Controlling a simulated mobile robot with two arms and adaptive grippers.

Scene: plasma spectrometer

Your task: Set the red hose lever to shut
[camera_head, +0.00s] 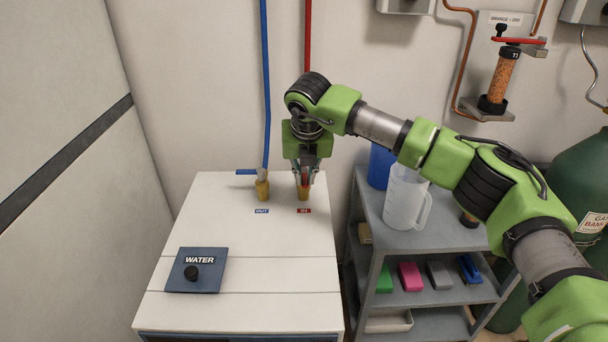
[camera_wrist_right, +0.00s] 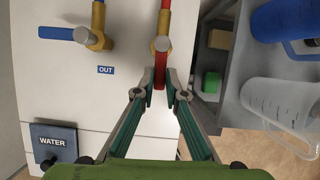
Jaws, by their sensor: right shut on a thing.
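The red lever (camera_wrist_right: 160,72) sits on the brass valve (camera_wrist_right: 162,46) of the red hose (camera_head: 308,40). In the right wrist view it points from the valve down the picture, roughly in line with the hose. My right gripper (camera_wrist_right: 160,82) is shut on the red lever, with one fingertip on each side of it. In the head view my right gripper (camera_head: 304,176) is above the IN label (camera_head: 304,211) and hides most of the lever. My left gripper is in neither view.
Left of it, the blue hose (camera_head: 264,80) has a brass valve with a blue lever (camera_wrist_right: 56,33) pointing left, across its valve. A WATER box with a black knob (camera_head: 191,272) is on the cabinet's front left. A grey shelf with a jug (camera_head: 403,200) stands right.

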